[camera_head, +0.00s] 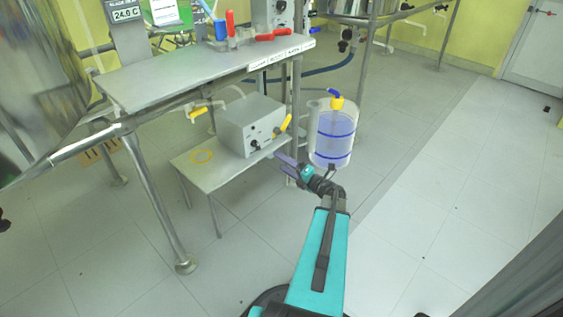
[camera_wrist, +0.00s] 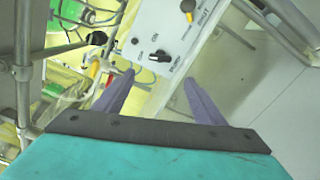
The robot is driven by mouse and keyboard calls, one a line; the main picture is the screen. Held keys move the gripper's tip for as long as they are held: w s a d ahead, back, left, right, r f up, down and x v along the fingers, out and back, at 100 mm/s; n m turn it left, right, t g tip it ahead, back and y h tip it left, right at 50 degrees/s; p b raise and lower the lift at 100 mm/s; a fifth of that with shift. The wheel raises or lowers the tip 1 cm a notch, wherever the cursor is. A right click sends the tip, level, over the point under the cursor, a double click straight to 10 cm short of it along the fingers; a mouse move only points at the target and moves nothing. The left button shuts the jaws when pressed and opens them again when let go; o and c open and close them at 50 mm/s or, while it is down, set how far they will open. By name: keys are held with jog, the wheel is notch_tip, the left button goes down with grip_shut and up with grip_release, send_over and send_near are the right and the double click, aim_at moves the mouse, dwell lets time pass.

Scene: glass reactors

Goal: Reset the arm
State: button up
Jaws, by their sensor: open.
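My gripper (camera_head: 281,160) is at the end of my teal arm, in front of the grey pump box (camera_head: 250,125) on the low side table. In the wrist view, its two purple fingers (camera_wrist: 158,88) are spread apart with nothing between them. The pump box's front panel (camera_wrist: 165,40) lies beyond the fingertips, with a dark knob (camera_wrist: 159,56) and a second black knob with yellow. My arm is stretched forward from the bottom of the head view. I cannot tell whether a fingertip touches the panel.
A clear vessel with blue bands and a yellow cap (camera_head: 333,135) stands close right of my gripper. A metal bench (camera_head: 170,80) with red-handled tools is above and left. A low table (camera_head: 205,165) bears the pump box. The tiled floor (camera_head: 430,200) at right is clear.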

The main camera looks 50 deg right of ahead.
jog(key=shift+w, duration=0.1)
dwell(0.3)
jog(key=w+a+m+g+h+p, duration=0.4)
jog(key=w+a+m+h+p, duration=0.1)
jog(key=w+m+p, duration=0.45)
jog(key=s+a+f+m+g+p, duration=0.25)
jog(key=a+m+g+p, duration=0.2)
jog(key=a, duration=0.35)
jog(key=s+a+f+m+g+p, duration=0.1)
jog(key=a+f+m+g+p, duration=0.2)
jog(key=a+p, duration=0.4)
jog(key=s+a+m+g+y+p, duration=0.1)
jog(key=s+a+g+y+p, duration=0.15)
jog(key=s+a, duration=0.5)
jog(key=s+a+m+g+y+p, duration=0.1)
jog(key=s+a+m+g+p, duration=0.2)
jog(key=a, duration=0.8)
jog(key=s+a+r+g+y+p, duration=0.1)
jog(key=s+a+r+g+p, duration=0.1)
jog(key=s+a, duration=0.5)
jog(key=s+a+r+g+y+p, duration=0.1)
jog(key=s+a+r+g+p, duration=0.2)
jog(key=s+a, duration=0.4)
jog(key=s+g+p, duration=0.1)
jog(key=s+p, duration=0.1)
jog(key=shift+s+a+r+y, duration=0.3)
jog(key=shift+y, duration=0.05)
